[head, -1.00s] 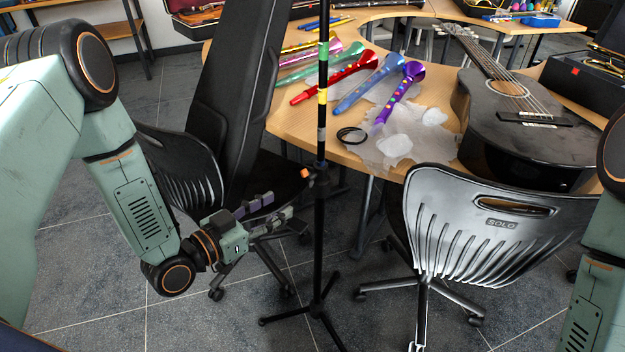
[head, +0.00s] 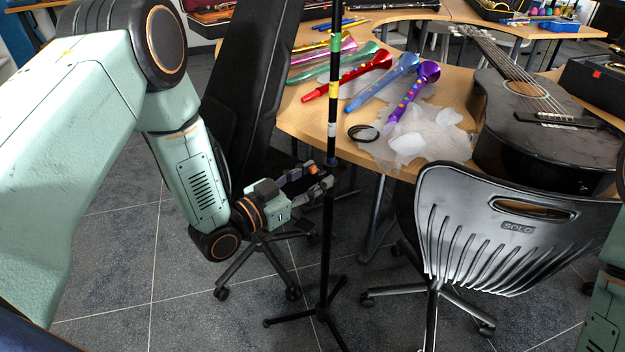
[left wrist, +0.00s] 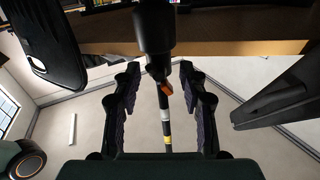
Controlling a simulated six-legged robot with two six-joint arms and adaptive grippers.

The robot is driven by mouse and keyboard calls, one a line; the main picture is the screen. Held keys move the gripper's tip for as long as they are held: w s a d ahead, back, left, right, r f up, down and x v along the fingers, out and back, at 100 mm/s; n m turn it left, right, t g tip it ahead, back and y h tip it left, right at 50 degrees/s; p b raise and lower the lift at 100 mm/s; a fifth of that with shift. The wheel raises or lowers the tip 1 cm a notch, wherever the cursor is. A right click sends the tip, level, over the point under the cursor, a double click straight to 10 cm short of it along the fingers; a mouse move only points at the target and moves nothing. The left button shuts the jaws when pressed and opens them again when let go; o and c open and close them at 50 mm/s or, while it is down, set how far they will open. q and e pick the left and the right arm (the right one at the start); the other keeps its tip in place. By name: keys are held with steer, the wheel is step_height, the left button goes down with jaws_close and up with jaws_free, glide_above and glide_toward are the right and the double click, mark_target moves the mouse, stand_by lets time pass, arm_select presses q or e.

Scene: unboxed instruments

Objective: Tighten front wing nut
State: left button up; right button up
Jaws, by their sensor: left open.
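A thin black stand (head: 326,240) with coloured bands rises from the floor on short legs. The front wing nut (head: 312,170) is a small orange piece at the stand's joint, partly hidden by my fingers. My left gripper (head: 318,178) is open at the height of this joint, with its fingertips at the pole. In the left wrist view the orange wing nut (left wrist: 166,88) lies between my two spread fingers (left wrist: 160,100), and the pole passes between them. I cannot tell whether a finger touches it. My right gripper is out of view.
A black chair (head: 500,230) stands to the right of the stand. A wooden table (head: 300,122) holds colourful horns and a black guitar (head: 520,130). The floor left of the stand is partly clear.

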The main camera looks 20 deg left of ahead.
arm_select(q)
steer(key=shift+w+d, duration=0.1)
steer(key=shift+d, duration=0.1)
steer(key=shift+a, duration=0.1)
steer(key=shift+c, duration=0.8)
jaws_close()
